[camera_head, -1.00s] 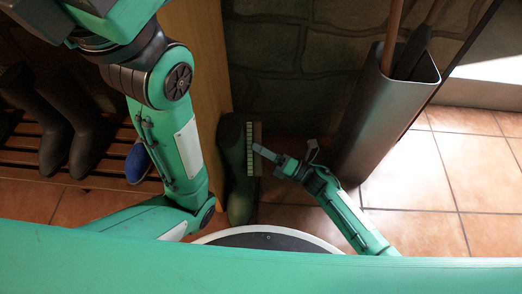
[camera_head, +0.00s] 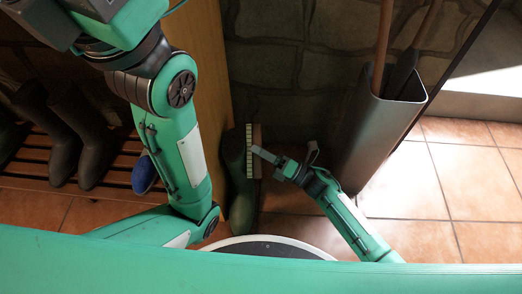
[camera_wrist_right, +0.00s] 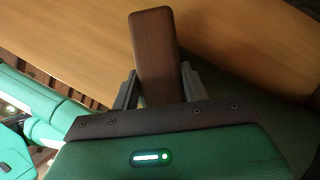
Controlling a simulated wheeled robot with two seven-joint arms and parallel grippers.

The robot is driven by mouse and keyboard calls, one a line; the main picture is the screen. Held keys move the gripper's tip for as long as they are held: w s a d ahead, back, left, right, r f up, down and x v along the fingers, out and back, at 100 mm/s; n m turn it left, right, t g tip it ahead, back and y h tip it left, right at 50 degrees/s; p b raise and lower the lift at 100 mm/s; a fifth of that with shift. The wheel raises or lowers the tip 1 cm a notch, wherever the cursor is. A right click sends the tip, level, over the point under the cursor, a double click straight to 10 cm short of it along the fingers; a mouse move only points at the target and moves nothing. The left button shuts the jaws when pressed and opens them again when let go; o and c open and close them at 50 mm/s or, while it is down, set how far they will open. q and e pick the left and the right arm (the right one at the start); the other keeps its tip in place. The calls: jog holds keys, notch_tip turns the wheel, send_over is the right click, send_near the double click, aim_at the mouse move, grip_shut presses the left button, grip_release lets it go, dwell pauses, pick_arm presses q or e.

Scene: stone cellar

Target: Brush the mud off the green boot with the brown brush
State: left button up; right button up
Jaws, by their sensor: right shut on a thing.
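The dark green boot (camera_head: 237,190) stands on the floor by a wooden panel, in the middle of the head view. The brown brush (camera_wrist_right: 155,50) is between the fingers of my right gripper (camera_wrist_right: 158,88), which is shut on it. In the head view the brush's pale bristles (camera_head: 249,150) face the right side of the boot's shaft. They look very close to it; I cannot tell whether they touch. My right gripper (camera_head: 275,163) is just right of the brush. No mud can be made out on the boot. My left gripper is not in view.
A wooden panel (camera_head: 200,75) rises left of the boot. Dark boots (camera_head: 90,135) and a blue shoe (camera_head: 144,174) are on a slatted rack at left. Tiled floor (camera_head: 450,180) is clear further right.

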jog(key=shift+f+b, duration=1)
jog(key=shift+f, duration=0.4)
jog(key=shift+a+f, duration=0.1)
jog(key=shift+f, duration=0.15)
notch_tip(320, 180, down, 6)
jog(key=b, duration=0.5)
jog(key=shift+s+r+b, duration=0.1)
jog(key=shift+b, duration=0.2)
jog(key=shift+a, duration=0.1)
jog(key=d, duration=0.6)
jog(key=shift+w+d, duration=0.15)
jog(key=shift+w, duration=0.2)
